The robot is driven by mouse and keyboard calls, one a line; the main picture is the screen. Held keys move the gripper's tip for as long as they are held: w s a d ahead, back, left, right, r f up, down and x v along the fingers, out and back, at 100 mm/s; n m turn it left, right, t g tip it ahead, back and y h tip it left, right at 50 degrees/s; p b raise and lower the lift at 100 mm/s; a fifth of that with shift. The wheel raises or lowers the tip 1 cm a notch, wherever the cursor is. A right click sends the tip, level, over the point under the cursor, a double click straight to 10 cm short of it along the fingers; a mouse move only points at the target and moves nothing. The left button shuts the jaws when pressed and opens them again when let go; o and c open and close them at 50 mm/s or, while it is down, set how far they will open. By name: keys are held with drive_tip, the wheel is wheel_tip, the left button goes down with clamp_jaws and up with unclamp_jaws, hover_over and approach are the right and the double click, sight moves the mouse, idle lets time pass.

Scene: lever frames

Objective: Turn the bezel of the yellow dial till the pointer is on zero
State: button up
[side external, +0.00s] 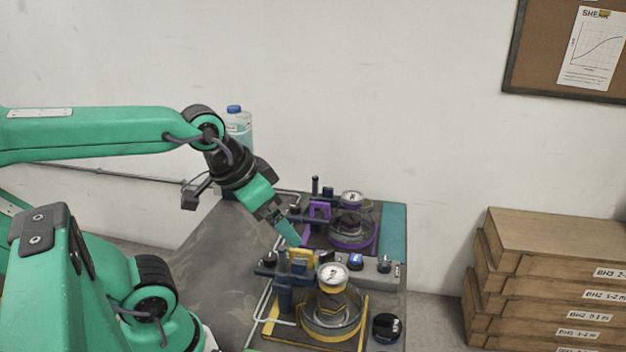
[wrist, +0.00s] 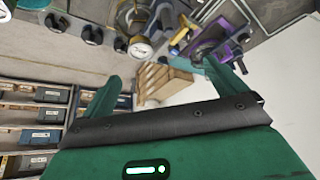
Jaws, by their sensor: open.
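The yellow dial (side external: 333,273) has a small white face and sits on top of the yellow-marked lever frame (side external: 331,318), at the front of the bench. Its pointer and marks are too small to read. In the wrist view the dial (wrist: 140,50) shows beyond and between my fingers, toward the top. My gripper (side external: 290,234) is above the bench, up and left of the dial, apart from it. In the wrist view my gripper (wrist: 166,84) has its two green fingers wide apart with nothing between them.
A purple-marked lever frame (side external: 350,238) with its own dial (side external: 352,197) stands behind the yellow one. Dark knobs (side external: 386,327) are along the bench. A bottle (side external: 238,125) stands at the back left. Wooden boxes (side external: 545,275) are stacked at the right.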

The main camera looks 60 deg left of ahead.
drive_tip(key=shift+w, duration=0.1)
drive_tip(key=c, duration=0.7)
drive_tip(key=shift+o, duration=0.2)
drive_tip(key=n+g, duration=0.6)
drive_tip(key=n, duration=0.2)
approach(333, 272)
drive_tip(key=shift+s, duration=0.2)
drive_tip(key=shift+f, duration=3.9)
drive_tip(key=c, duration=0.7)
